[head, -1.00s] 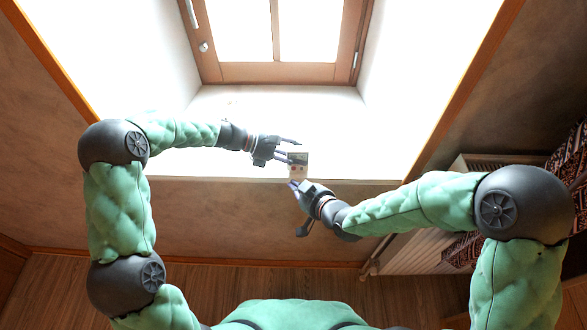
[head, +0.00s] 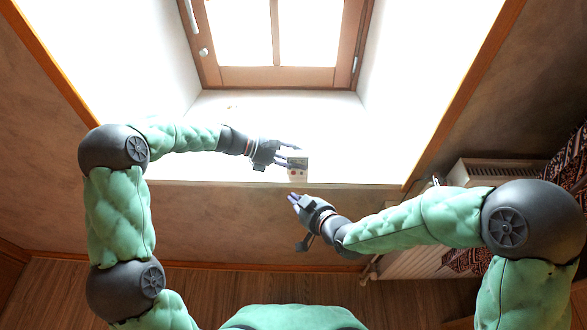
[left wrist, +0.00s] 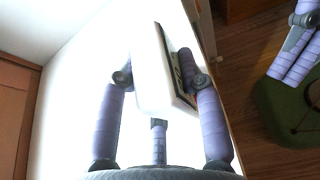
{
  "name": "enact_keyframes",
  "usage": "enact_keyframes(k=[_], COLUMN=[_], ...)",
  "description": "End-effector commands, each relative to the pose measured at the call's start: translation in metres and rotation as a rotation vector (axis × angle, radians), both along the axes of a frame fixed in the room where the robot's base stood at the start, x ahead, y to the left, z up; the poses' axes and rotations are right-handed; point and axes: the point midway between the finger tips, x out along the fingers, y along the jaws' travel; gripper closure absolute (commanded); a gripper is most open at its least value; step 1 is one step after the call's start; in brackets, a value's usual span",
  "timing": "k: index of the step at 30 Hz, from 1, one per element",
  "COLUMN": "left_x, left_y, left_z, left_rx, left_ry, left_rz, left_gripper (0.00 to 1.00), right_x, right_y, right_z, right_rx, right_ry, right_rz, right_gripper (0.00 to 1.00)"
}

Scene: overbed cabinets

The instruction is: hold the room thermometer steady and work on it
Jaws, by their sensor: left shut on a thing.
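The room thermometer (head: 299,172) is a small pale box with a dark display and small red spots on its face. It is in front of the bright window sill. My left gripper (head: 292,157) is shut on it from the left. In the left wrist view the thermometer (left wrist: 152,75) sits tilted between the lavender fingers, its display side turned right and partly hidden by a finger. My right gripper (head: 293,199) is below the thermometer, apart from it. It also shows at the right edge of the left wrist view (left wrist: 288,70), its fingers close together; their opening is unclear.
The sill (head: 220,170) is washed out by light, below a brown-framed window (head: 290,75). A pale radiator (head: 490,171) stands at the right by a patterned cloth (head: 575,160). Wooden floor (head: 200,290) lies below. The space between my arms looks clear.

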Motion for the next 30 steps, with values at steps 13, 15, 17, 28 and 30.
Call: enact_keyframes(k=[13,15,17,28,30], left_x=[0.0,0.0,0.0,0.001,0.001], left_y=[0.0,0.001,0.003,0.06,0.073], left_z=[0.0,0.0,0.002,0.025,0.03], left_rx=[0.0,0.0,0.0,0.0,0.0], left_ry=[0.0,0.0,0.0,-0.002,-0.002], left_rz=[0.0,0.0,0.001,0.005,0.004], left_gripper=[0.36,0.36,0.36,0.36,0.36], right_x=[0.0,0.0,0.0,0.0,0.0], right_y=[0.0,0.0,0.0,0.0,0.0], right_z=[0.0,0.0,0.0,0.0,0.0], right_rx=[0.0,0.0,0.0,0.0,0.0], right_ry=[0.0,0.0,0.0,0.0,0.0], right_rz=[0.0,0.0,0.0,0.0,0.0], right_gripper=[1.0,1.0,1.0,1.0,1.0])
